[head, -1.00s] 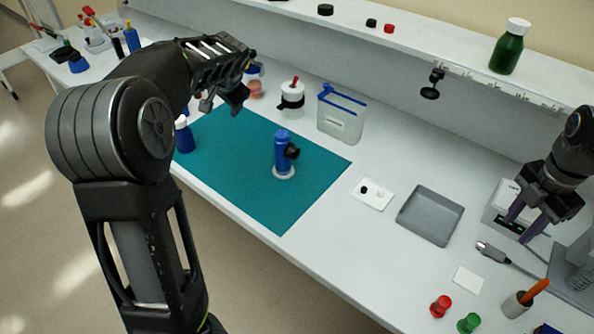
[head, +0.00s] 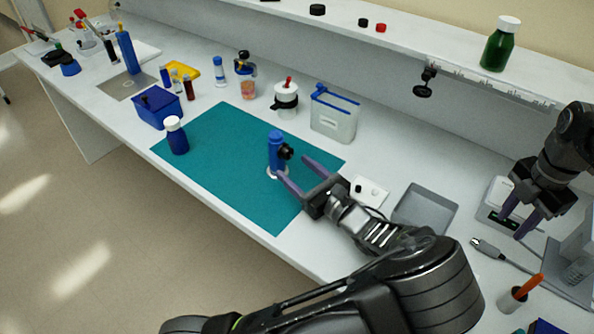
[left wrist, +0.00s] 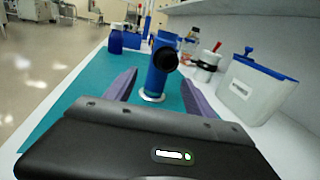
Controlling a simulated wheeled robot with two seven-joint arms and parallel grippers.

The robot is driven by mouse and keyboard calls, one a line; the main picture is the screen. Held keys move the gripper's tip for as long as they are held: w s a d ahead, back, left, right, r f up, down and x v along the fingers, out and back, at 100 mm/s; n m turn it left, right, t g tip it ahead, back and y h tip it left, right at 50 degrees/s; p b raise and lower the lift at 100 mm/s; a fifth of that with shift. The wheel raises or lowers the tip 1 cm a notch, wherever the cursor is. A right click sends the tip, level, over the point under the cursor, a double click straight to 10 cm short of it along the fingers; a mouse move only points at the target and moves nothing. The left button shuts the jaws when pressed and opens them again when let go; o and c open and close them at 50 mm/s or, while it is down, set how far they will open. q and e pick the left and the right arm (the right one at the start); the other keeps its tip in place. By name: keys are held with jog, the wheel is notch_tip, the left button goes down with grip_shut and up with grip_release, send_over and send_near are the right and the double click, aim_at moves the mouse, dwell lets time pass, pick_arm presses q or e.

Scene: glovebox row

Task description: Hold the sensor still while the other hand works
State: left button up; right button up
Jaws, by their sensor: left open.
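The sensor (head: 275,152) looks like an upright blue cylinder with a black side knob and a white round foot, standing on the teal mat (head: 215,165). My left gripper (head: 296,169) is open, with its purple fingers low over the mat and pointing at the sensor. In the left wrist view the sensor (left wrist: 158,75) shows upright between the two fingers, apparently just beyond or between the tips; I see no contact. My right gripper (head: 517,219) has its fingers apart, over a white device with a dark display (head: 490,212) at the right.
A lidded clear box (head: 333,118) and a white jar (head: 286,100) stand behind the mat. A blue bottle (head: 177,138) and blue bin (head: 158,107) are at its left. A white plate (head: 370,190) and grey tray (head: 425,207) lie right of the mat, close to my left arm.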

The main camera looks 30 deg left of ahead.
aim_at(282, 158)
pick_arm(q)
jog(key=shift+a, duration=0.15)
jog(key=shift+x, duration=3.85)
grip_shut()
